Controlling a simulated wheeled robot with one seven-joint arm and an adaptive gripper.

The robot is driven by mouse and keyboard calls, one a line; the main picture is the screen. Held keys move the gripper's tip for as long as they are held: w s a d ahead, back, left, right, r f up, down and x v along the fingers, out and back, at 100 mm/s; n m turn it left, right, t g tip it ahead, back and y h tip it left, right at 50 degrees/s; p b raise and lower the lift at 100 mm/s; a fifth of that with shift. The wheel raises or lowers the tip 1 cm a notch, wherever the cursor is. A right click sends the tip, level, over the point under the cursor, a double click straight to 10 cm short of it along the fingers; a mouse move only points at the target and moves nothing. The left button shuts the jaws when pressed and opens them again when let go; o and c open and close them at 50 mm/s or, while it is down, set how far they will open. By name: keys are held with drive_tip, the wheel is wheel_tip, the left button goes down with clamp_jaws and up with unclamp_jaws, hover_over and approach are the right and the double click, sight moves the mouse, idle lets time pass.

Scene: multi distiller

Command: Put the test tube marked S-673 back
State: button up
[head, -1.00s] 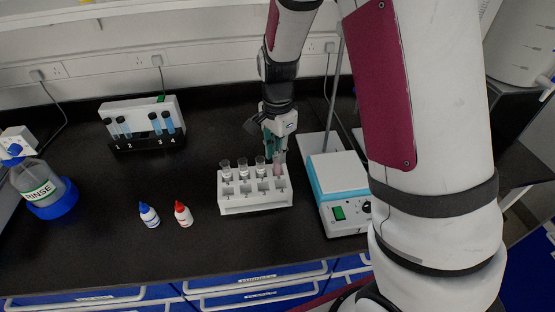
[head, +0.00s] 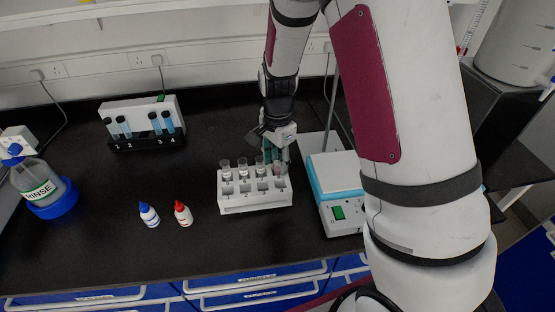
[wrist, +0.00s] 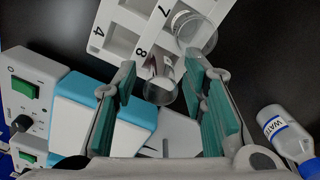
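A white test tube rack (head: 255,205) stands on the bench in the head view, with several tubes in its back row. The rack also shows in the wrist view (wrist: 115,38), with holes numbered 4, 7 and 8. A tube (wrist: 160,91) stands at the number 8 end, between my gripper's fingers, with a gap on both sides. Another tube (wrist: 196,33) stands by number 7. My gripper (wrist: 165,88) is open, teal pads around the tube by 8. In the head view my gripper (head: 275,158) hides most of that end tube. No tube marking is readable as S-673.
A hotplate stirrer (head: 338,190) stands just right of the rack. A second rack (head: 145,142) with slots 1 to 4 holds tubes at the back left. Two dropper bottles (head: 149,215) (head: 183,213) and a RINSE bottle (head: 40,185) stand left. The bench front is clear.

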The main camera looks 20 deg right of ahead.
wheel_tip(320, 180, up, 12)
drive_tip(key=f, duration=0.1)
drive_tip(key=s+r+n+t, duration=0.2)
drive_tip(key=s+r+n, duration=0.4)
drive_tip(key=s+r, duration=0.4)
drive_tip(key=s+r+n+t, duration=0.1)
drive_tip(key=s+r+n, duration=0.1)
drive_tip(key=s+n, duration=0.2)
drive_tip(key=s+r+n+t, duration=0.2)
drive_tip(key=s+r+n, duration=0.1)
drive_tip(key=s, duration=0.5)
drive_tip(key=shift+s+n, duration=0.3)
drive_tip(key=shift+n, duration=0.4)
drive_tip(key=shift+d+r, duration=0.1)
